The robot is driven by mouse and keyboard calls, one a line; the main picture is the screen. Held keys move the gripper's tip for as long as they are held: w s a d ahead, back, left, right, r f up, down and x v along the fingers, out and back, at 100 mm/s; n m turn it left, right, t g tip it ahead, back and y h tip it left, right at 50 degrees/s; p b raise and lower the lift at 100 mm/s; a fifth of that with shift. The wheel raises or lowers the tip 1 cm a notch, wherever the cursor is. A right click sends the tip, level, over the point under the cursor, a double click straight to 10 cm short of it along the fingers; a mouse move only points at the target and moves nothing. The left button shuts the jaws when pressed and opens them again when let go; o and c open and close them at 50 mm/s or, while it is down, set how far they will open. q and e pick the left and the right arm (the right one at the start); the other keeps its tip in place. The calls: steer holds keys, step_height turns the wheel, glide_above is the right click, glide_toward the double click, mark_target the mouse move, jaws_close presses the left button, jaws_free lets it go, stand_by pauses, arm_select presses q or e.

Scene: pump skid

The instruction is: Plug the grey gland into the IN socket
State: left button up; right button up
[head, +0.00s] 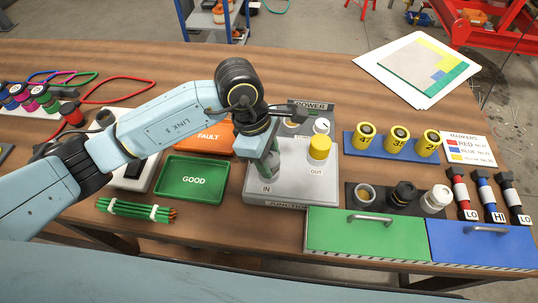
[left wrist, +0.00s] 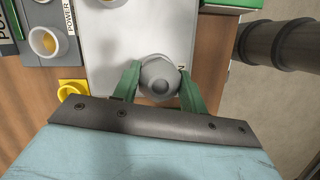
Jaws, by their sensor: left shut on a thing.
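The grey gland (left wrist: 160,77) has a hexagonal head and sits between the green fingers of my left gripper (left wrist: 158,88) in the left wrist view. In the head view my left gripper (head: 266,166) points down over the light grey junction box (head: 290,190), just behind its IN label. The gripper is shut on the gland. The fingers hide the IN socket, so I cannot tell whether the gland is in it or above it. A yellow gland (head: 319,148) stands at OUT on the same box. My right gripper is not in view.
A green GOOD tray (head: 190,180) and an orange FAULT tray (head: 205,137) lie left of the box. A dark rack (head: 385,207) with black and white glands stands right, behind a green drawer front (head: 350,236). The POWER box (head: 311,108) is behind.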

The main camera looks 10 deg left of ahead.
arm_select(q)
steer(key=shift+f, duration=0.25)
steer(key=o, duration=1.2)
steer(key=shift+r, duration=0.15)
steer(key=v, duration=1.3)
steer(key=shift+a+r, duration=0.1)
